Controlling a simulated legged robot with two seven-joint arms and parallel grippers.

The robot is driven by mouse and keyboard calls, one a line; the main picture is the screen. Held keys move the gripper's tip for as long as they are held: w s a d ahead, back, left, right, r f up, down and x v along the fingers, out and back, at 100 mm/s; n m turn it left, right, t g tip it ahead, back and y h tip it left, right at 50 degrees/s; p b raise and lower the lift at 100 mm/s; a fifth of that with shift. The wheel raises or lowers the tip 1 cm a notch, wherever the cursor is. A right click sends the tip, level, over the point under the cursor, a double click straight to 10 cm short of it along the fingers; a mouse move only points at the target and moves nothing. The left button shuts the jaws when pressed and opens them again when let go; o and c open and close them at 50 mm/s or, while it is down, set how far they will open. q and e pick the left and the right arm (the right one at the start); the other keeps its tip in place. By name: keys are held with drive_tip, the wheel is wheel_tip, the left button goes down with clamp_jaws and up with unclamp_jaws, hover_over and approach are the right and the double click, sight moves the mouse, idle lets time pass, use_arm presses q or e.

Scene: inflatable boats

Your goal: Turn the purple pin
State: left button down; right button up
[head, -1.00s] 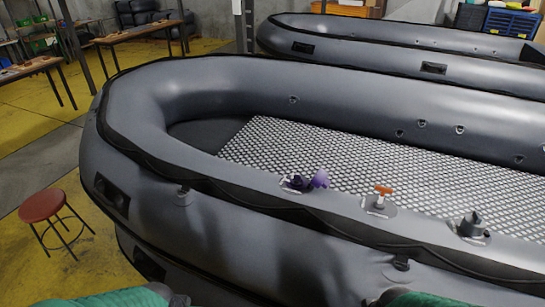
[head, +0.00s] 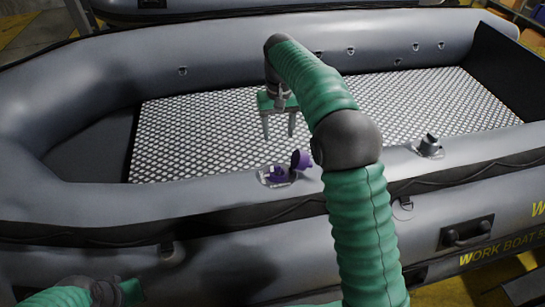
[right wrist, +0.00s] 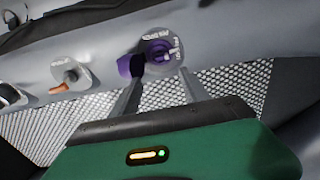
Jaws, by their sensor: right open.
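The purple pin (head: 278,174) sits in a valve seat on the near tube of the grey boat, with its purple cap (head: 301,159) tilted open beside it. In the right wrist view the purple pin (right wrist: 159,51) lies in a round labelled seat, and the cap (right wrist: 126,66) is just left of it. My right gripper (head: 279,132) is open and empty, pointing down above and slightly beyond the pin. In the right wrist view its fingertips (right wrist: 160,76) are just short of the seat, one on each side. Part of my left arm shows at the bottom left; its fingers are not seen.
An orange-handled valve (right wrist: 62,82) sits farther along the tube; my right arm hides it in the head view. A black fitting (head: 430,146) stands to the right. The boat's patterned floor (head: 190,135) is clear. Another boat (head: 170,10) lies behind.

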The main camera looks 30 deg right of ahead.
wheel_tip(320, 180, down, 4)
drive_tip(key=p, duration=0.2)
hover_over(276, 167)
drive_tip(key=w, duration=0.1)
wheel_tip(276, 167, down, 8)
drive_tip(key=shift+r, duration=0.1)
wheel_tip(276, 167, down, 3)
drive_tip(key=shift+s+r+p, duration=0.1)
drive_tip(key=shift+s+p, duration=0.05)
drive_tip(key=shift+p, duration=0.25)
drive_tip(key=shift+s+f, duration=0.25)
drive_tip(key=shift+f, duration=0.05)
drive_tip(key=shift+s+f, duration=0.15)
drive_tip(key=shift+s, duration=0.05)
drive_tip(key=shift+w+d+f, duration=0.15)
drive_tip(key=shift+w+f, duration=0.05)
drive_tip(key=shift+c, duration=0.6)
drive_tip(key=shift+w, duration=0.15)
drive_tip(key=shift+c, duration=1.1)
use_arm(q)
drive_tip(key=r, duration=0.2)
drive_tip(key=shift+w+d+r, duration=0.1)
drive_tip(key=shift+w+r, duration=0.1)
drive_tip(key=shift+r, duration=0.15)
use_arm(e)
clamp_jaws()
